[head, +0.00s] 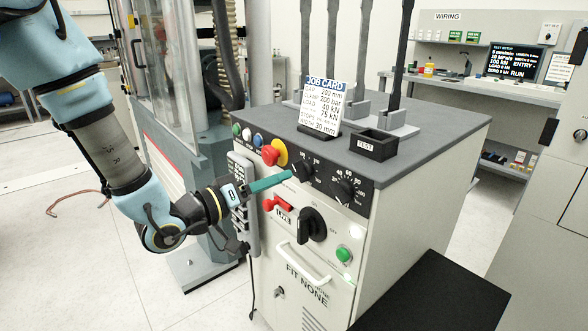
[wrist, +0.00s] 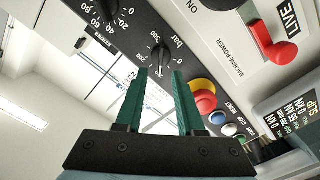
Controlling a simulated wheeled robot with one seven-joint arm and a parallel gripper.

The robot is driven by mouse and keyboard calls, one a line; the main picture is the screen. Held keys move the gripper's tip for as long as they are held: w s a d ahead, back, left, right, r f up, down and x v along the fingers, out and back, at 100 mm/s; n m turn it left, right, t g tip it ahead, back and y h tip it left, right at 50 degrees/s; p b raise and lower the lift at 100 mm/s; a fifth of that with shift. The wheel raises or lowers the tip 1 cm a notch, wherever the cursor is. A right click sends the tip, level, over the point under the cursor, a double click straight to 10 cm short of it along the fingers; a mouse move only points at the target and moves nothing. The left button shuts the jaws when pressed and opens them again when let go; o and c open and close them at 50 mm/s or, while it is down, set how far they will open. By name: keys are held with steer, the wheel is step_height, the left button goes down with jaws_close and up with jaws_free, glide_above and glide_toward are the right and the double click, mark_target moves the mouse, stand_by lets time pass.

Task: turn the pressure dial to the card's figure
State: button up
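The pressure dial is a black knob marked "bar" on the dark panel; it shows in the head view (head: 302,170) and in the wrist view (wrist: 160,61). I cannot read its setting. My gripper (head: 290,175) has teal fingers pointing at this dial. In the wrist view the fingers (wrist: 159,74) are apart, with the knob between or just beyond their tips; I cannot tell whether they touch it. The job card (head: 320,106) stands on the cabinet top; its CLAMP line appears to read 200 bar.
A second dial (head: 347,189) is right of the pressure dial. A red mushroom button (head: 271,155) on a yellow ring is to its left. Below are a red lever (head: 278,204), a large black rotary switch (head: 312,224) and a green button (head: 343,254). A grey pendant (head: 240,190) hangs beside my wrist.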

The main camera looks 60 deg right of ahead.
mark_target(303, 171)
steer(key=p+x, duration=0.1)
steer(key=x, duration=0.4)
jaws_close()
stand_by(0.6)
